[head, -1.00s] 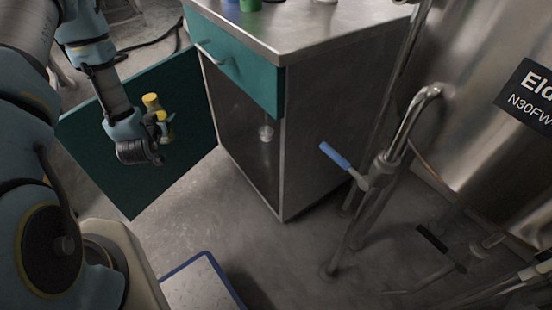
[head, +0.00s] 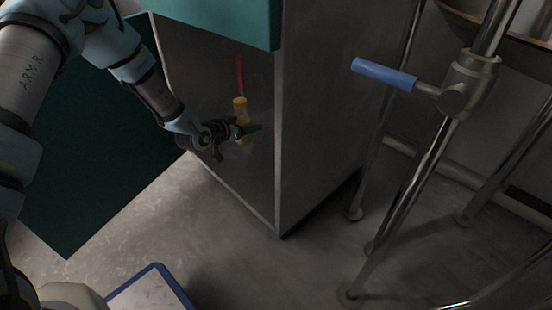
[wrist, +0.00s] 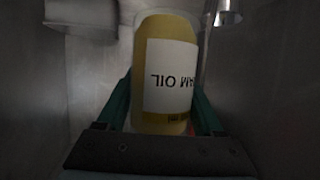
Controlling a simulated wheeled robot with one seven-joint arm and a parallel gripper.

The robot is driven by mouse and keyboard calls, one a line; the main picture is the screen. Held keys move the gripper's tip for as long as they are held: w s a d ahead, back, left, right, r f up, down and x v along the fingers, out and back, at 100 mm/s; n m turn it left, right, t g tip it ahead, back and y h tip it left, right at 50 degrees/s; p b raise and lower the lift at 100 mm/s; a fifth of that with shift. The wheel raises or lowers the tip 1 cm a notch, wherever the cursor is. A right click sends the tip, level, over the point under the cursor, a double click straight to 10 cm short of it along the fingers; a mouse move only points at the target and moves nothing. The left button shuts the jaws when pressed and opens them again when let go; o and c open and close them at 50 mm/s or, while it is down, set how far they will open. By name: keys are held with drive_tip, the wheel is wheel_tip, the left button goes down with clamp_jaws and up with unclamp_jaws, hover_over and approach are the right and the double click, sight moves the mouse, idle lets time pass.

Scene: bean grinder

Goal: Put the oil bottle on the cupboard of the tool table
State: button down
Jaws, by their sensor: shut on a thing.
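The oil bottle (head: 241,105) is yellow. In the wrist view the oil bottle (wrist: 166,75) fills the middle, with a white label whose letters appear upside down. My gripper (head: 246,131) is shut on the bottle, with a green finger on each side in the wrist view. In the head view my gripper and the bottle are at the open cupboard (head: 279,150) of the tool table, reaching into its dark opening. The bottle looks upright. I cannot tell whether its base touches the cupboard floor.
The green cupboard door (head: 75,180) stands open to the left, behind my arm. A red thing (head: 239,75) shows inside the cupboard. A blue-edged platform (head: 150,290) lies on the floor in front.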

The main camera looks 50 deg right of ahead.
drive_tip(key=b, duration=0.6)
hover_over(255, 163)
drive_tip(key=shift+g, duration=0.3)
wheel_tip(255, 163, down, 11)
drive_tip(key=shift+w+r, duration=0.1)
drive_tip(key=shift+r, duration=0.15)
drive_tip(key=shift+p, duration=0.3)
drive_tip(key=shift+c, duration=0.2)
unclamp_jaws()
